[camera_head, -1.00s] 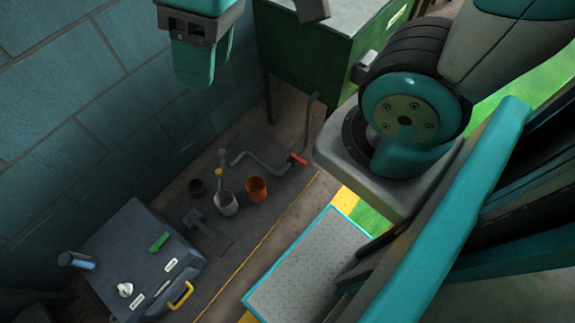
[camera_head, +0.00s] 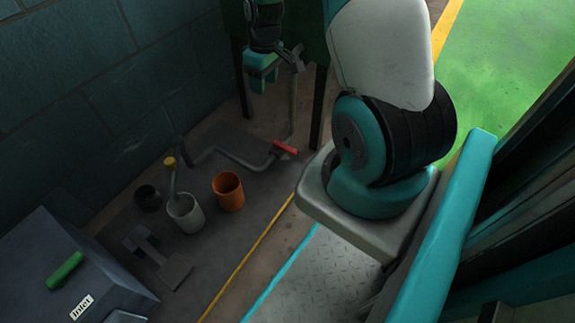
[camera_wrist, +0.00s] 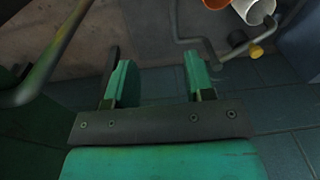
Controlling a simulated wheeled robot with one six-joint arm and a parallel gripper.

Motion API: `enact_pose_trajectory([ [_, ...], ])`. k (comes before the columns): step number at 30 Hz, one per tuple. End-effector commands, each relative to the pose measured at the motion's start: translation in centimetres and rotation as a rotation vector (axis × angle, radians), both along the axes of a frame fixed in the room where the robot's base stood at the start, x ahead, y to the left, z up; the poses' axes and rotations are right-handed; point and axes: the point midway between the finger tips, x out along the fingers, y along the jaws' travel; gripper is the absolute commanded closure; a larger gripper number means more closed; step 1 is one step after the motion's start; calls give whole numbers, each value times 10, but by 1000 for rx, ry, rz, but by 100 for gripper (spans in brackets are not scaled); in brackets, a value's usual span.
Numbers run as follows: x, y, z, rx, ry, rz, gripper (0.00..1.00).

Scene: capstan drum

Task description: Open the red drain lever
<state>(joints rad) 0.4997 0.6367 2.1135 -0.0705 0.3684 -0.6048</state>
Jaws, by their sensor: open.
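The red drain lever (camera_head: 285,148) sits at the right end of a bent grey pipe (camera_head: 240,160) low over the floor mat in the head view. My gripper (camera_head: 260,82) is behind and above it, in front of the dark green cabinet, and apart from the lever. In the wrist view my gripper (camera_wrist: 160,78) has its two teal fingers spread with nothing between them. A bent grey pipe (camera_wrist: 205,46) passes just beyond the right finger there. I cannot make out the red lever in the wrist view.
An orange pot (camera_head: 228,191), a white pot (camera_head: 186,213) and a dark pot (camera_head: 148,199) stand left of the lever. A thin upright rod (camera_head: 293,105) and dark cabinet legs (camera_head: 318,108) are close to my gripper. A grey box (camera_head: 60,265) is front left.

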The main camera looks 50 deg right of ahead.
Motion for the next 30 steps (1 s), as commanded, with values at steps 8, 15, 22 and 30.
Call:
enact_pose_trajectory([
  [8, -23, -59, -119, -41, 46, -49, 51],
  [15, -28, -66, -145, -46, 55, -53, 51],
  [22, -27, -65, -195, -44, 54, -53, 51],
  [30, -27, -65, -257, -45, 54, -53, 51],
])
